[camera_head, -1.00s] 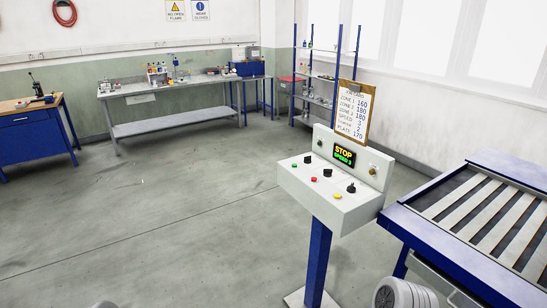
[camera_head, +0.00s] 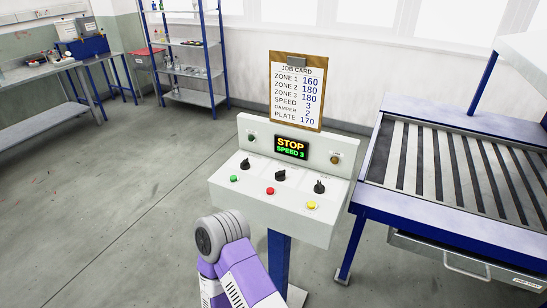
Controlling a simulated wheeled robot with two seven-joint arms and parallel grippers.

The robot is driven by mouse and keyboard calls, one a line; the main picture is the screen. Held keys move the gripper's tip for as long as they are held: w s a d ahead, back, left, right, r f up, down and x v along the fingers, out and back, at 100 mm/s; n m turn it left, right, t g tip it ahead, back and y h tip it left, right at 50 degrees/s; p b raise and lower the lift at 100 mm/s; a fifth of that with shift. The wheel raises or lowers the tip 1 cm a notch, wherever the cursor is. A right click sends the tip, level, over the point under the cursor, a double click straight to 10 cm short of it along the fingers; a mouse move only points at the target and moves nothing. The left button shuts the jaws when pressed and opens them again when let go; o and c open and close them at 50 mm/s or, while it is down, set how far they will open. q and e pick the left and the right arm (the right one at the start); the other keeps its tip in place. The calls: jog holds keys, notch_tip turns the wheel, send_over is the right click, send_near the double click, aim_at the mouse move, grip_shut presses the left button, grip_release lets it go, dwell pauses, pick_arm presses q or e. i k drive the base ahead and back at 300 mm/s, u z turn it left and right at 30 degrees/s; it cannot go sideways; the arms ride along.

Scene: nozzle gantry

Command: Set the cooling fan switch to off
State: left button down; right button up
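The white control console (camera_head: 270,205) stands on a blue post in the middle of the head view. Its top carries three black rotary knobs: a left knob (camera_head: 245,164), a middle knob (camera_head: 280,175) and a right knob (camera_head: 319,187). The labels by the knobs are too small to read, so I cannot tell which is the cooling fan switch. A display (camera_head: 291,148) reads STOP, SPEED 3. A purple and grey link of my arm shows below the console's front. Neither gripper is in view.
Green (camera_head: 234,178), red (camera_head: 270,191) and yellow (camera_head: 311,206) buttons sit in front of the knobs. A job card (camera_head: 298,90) stands behind the console. A blue-framed slatted conveyor (camera_head: 450,165) is close on the right. Open floor lies to the left.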

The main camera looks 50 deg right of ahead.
aim_at(279, 176)
jog(key=z, duration=0.8)
jog(key=i, duration=0.85)
jog(key=z, duration=0.85)
